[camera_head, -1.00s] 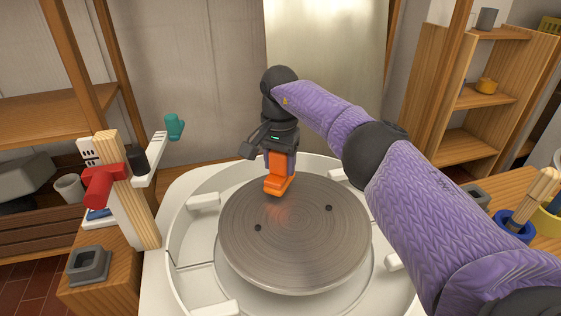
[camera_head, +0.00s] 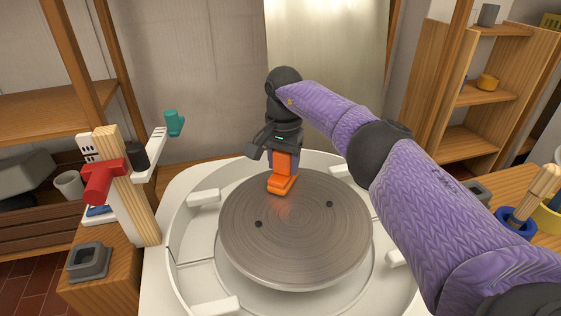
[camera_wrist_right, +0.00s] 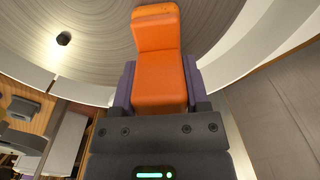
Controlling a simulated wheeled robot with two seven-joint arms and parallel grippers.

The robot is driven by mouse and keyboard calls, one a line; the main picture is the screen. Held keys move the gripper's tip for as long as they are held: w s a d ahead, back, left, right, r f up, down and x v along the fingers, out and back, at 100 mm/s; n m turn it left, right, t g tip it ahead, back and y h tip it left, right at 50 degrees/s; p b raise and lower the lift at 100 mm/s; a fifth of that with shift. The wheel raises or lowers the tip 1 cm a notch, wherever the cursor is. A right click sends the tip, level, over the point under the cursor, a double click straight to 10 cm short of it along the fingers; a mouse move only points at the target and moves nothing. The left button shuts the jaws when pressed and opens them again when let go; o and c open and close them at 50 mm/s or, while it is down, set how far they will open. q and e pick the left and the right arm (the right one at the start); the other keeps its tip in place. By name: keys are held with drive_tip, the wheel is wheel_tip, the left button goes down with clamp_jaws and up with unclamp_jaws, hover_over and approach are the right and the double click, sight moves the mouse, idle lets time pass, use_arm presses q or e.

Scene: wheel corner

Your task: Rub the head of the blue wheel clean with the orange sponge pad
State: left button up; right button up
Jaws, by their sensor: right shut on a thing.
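The wheel head (camera_head: 300,235) is a round grey, ringed disc with two small dark holes, set in a white basin (camera_head: 182,235). No blue shows on this wheel. My right gripper (camera_head: 284,160) is shut on the orange sponge pad (camera_head: 282,184), an L-shaped block. The pad's foot is at the far edge of the disc and appears to touch it. In the right wrist view the pad (camera_wrist_right: 158,75) sits between the two fingers over the disc (camera_wrist_right: 95,40). The pad's underside is hidden. My left gripper is not in view.
At left, a wooden post (camera_head: 137,200) carries a red part (camera_head: 103,180) and a teal part (camera_head: 174,123) on arms. A grey square holder (camera_head: 88,262) stands below. At right are a blue ring holder (camera_head: 514,225) and shelves (camera_head: 475,95). The disc's near side is clear.

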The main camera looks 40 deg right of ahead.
idle(0.3)
drive_tip(key=shift+w+a+f, duration=0.1)
drive_tip(key=shift+w+a, duration=0.25)
drive_tip(key=shift+a, duration=0.35)
drive_tip(key=shift+s+d, duration=0.4)
drive_tip(key=shift+d, duration=0.45)
drive_tip(key=shift+a, duration=0.1)
drive_tip(key=shift+w+a, duration=0.4)
drive_tip(key=shift+a, duration=0.4)
drive_tip(key=shift+f, duration=0.1)
